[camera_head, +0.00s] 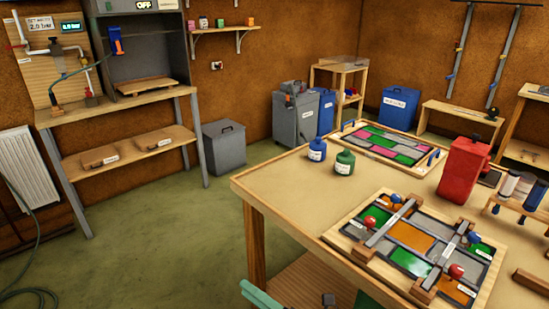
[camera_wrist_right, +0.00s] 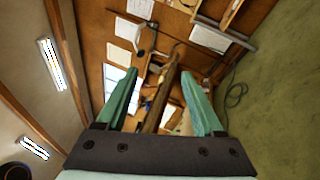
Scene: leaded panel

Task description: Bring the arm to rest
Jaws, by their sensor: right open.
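My right gripper (camera_head: 304,294) shows only in part at the bottom edge of the head view, with teal fingers low in front of the workbench (camera_head: 275,187). In the right wrist view the same gripper (camera_wrist_right: 160,74) has its two teal fingers spread apart. No held object shows between them; the wall and furniture behind are seen through the gap. My left gripper is not in view. On the bench lies a leaded panel (camera_head: 410,235) in a wooden frame, with bars and red and blue knobs across it.
A second coloured panel (camera_head: 385,143), blue and green bottles (camera_head: 345,162) and a red can (camera_head: 463,170) stand on the bench. Left are a shelf table (camera_head: 125,105) and a grey bin (camera_head: 224,148). The green floor (camera_head: 170,240) between is mostly clear.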

